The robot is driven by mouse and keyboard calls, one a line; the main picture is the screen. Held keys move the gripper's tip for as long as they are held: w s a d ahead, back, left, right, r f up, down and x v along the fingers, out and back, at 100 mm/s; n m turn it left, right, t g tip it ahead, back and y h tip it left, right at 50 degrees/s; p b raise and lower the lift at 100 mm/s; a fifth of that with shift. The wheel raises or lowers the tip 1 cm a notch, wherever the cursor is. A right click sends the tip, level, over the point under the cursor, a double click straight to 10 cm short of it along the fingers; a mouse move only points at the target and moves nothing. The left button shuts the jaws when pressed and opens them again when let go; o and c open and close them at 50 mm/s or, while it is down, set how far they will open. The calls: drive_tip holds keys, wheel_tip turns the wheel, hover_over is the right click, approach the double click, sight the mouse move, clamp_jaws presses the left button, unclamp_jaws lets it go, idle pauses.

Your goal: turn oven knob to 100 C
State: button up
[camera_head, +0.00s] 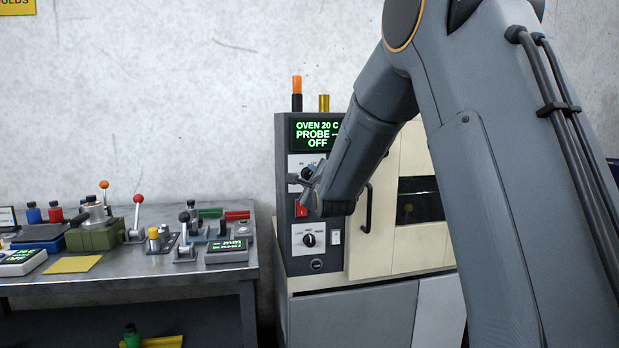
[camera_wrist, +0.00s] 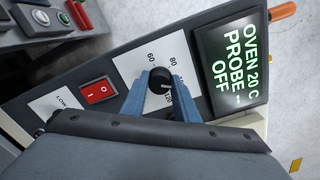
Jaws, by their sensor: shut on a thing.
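The oven (camera_head: 384,232) is a cream and grey unit with a control column at its left. Its display (camera_head: 318,131) reads OVEN 20 C, PROBE with dashes, and OFF; the display also shows in the wrist view (camera_wrist: 236,54). The black temperature knob (camera_wrist: 160,79) sits on a white dial plate where 60, 80 and 120 can be read. My gripper (camera_wrist: 160,92) is shut on this knob, one blue finger on each side. The 100 mark and exact pointer direction are hard to tell. In the head view my gripper (camera_head: 306,190) partly covers the knob.
A red rocker switch (camera_wrist: 97,92) lies beside the dial, close to my fingers. A lower black knob (camera_head: 309,239) and the oven door handle (camera_head: 367,208) are nearby. A metal bench (camera_head: 130,273) with several levers and devices stands left.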

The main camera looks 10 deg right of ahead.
drive_tip(key=o, duration=1.1)
drive_tip(key=shift+c, duration=0.2)
drive_tip(key=shift+s, duration=0.1)
drive_tip(key=s+b, duration=0.1)
drive_tip(key=s, duration=0.6)
drive_tip(key=shift+s, duration=0.35)
drive_tip(key=shift+f, duration=0.1)
